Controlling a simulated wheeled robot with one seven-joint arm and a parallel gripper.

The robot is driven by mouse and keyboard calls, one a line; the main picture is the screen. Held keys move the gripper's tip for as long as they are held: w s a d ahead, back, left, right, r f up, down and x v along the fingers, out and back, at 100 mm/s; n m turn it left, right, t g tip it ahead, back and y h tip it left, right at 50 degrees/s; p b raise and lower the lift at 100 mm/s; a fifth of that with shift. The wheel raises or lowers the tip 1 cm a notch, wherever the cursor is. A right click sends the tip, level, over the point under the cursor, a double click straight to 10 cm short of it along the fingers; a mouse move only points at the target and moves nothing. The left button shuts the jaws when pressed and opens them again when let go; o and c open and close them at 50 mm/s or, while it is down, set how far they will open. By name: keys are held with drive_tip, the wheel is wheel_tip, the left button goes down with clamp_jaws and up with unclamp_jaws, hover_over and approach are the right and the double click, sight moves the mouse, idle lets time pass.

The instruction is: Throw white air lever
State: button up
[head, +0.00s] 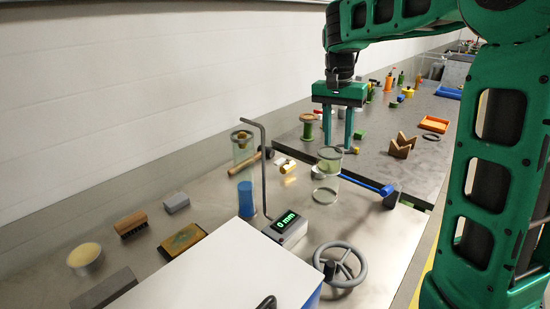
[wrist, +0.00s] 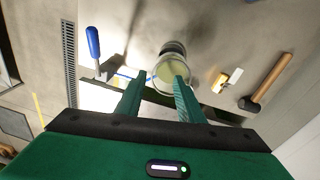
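A small lever with a white handle (head: 288,167) and a brass-yellow body lies on the metal bench, left of the clear glass cylinder (head: 329,162). In the wrist view the white lever (wrist: 235,76) is right of my fingers, beside a wooden-handled tool (wrist: 271,82). My gripper (head: 338,145) is open and empty, fingers pointing down, apart from the white lever. In the wrist view my gripper (wrist: 156,80) has the glass cylinder (wrist: 172,64) just beyond its right fingertip. I cannot tell the gap between them.
A lever with a blue handle (head: 388,189) is on the right. A bent grey rod (head: 263,170), a blue cylinder (head: 246,199), a display box (head: 287,231) and a handwheel (head: 341,265) stand in front. A darker table (head: 415,165) with several items lies behind.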

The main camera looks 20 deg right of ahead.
drive_tip(key=m+y, duration=0.1)
drive_tip(key=m, duration=0.1)
hover_over(277, 162)
drive_tip(key=f, duration=0.2)
wheel_tip(277, 162, down, 10)
drive_tip(key=shift+f, duration=0.15)
drive_tip(key=shift+c, duration=0.3)
